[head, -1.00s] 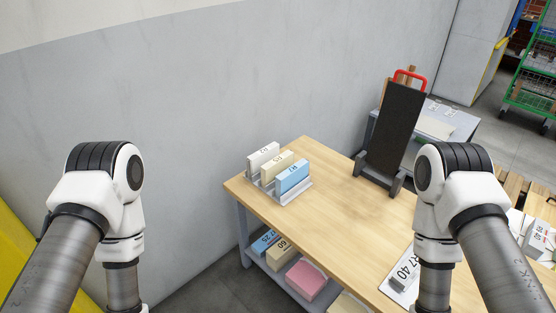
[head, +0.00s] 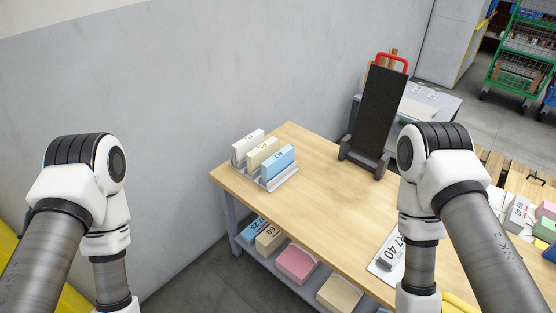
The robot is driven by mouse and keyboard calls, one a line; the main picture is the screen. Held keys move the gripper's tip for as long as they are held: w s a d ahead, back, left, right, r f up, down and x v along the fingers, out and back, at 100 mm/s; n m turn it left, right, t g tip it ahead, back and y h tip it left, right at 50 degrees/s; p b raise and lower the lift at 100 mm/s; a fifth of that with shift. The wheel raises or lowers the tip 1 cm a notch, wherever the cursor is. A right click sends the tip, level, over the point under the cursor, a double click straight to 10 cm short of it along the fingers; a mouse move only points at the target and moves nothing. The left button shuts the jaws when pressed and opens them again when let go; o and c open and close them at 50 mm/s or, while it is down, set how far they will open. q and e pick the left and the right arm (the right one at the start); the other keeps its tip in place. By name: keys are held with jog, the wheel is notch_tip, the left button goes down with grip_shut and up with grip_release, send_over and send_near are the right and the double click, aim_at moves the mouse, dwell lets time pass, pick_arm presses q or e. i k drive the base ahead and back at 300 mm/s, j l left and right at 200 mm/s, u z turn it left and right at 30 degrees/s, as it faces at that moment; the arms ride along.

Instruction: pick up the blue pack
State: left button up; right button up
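A light blue pack (head: 277,161) stands on edge in a grey metal rack (head: 281,182) at the far left end of the wooden table. A cream pack (head: 262,152) and a white pack (head: 247,146) stand beside it in the same rack. Another blue pack (head: 255,228), marked 25, lies on the shelf under the table. Both my arms are raised in front, left and right of the table. Their grippers lie below the picture edge, apart from the rack as far as I can see.
The wooden table (head: 330,200) has clear room between the rack and a dark upright board (head: 380,110). A grey wall (head: 190,90) stands behind. Pink (head: 296,262) and yellowish (head: 338,294) packs lie on the lower shelf.

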aim_at(277, 162)
jog(key=i+j+z, duration=0.15)
jog(key=i+z, duration=0.15)
jog(key=z, duration=0.15)
jog(key=i+j+z, duration=0.25)
jog(key=z, duration=0.2)
jog(key=i+j+z, duration=0.25)
jog(key=z, duration=0.2)
